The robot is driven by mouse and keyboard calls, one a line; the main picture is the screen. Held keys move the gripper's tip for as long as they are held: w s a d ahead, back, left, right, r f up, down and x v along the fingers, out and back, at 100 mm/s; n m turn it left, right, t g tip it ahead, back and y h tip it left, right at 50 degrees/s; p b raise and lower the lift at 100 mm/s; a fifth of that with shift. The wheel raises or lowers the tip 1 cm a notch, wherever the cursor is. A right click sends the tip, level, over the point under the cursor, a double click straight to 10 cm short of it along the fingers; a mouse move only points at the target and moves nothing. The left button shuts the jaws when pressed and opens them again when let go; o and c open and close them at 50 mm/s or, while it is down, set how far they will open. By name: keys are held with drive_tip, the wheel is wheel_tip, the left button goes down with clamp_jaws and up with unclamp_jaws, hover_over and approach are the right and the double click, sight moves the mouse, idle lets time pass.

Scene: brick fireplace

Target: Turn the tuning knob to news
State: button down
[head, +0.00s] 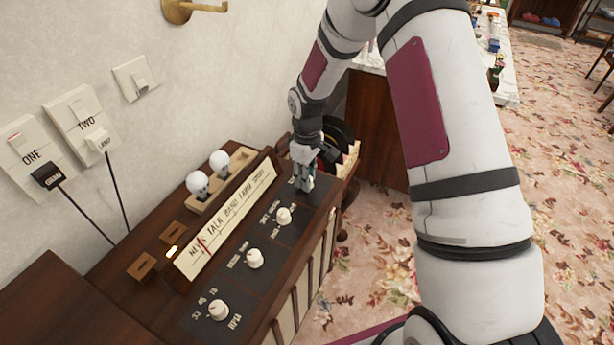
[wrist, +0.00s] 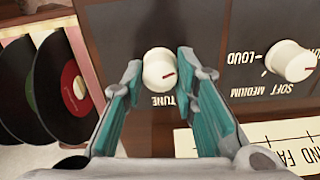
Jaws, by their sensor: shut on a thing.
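The wooden radio has a cream dial strip (head: 225,225) lettered NEWS, TALK, BAND, FARM, SPORT. A red needle (head: 201,244) stands at the left end of the strip, over the NEWS lettering. The white tuning knob (wrist: 159,70), marked TUNE, shows in the wrist view with a red line pointing right and slightly up. My gripper (head: 303,180) points down at the far end of the radio's control panel. In the wrist view its teal-padded fingers (wrist: 160,85) are shut on the tuning knob, one on each side. In the head view the gripper hides this knob.
Other white knobs (head: 254,258) line the panel, one marked LOUD, MEDIUM, SOFT (wrist: 287,62). Two white bulbs (head: 198,185) stand behind the dial. Records (wrist: 65,85) sit beside the radio's far end. Wall switches and plugged cords (head: 97,140) are at left.

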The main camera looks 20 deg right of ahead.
drive_tip(key=shift+n, duration=0.8)
drive_tip(key=c, duration=1.3)
unclamp_jaws()
drive_tip(key=shift+r, duration=0.1)
wheel_tip(320, 180, up, 12)
drive_tip(key=shift+f, duration=0.1)
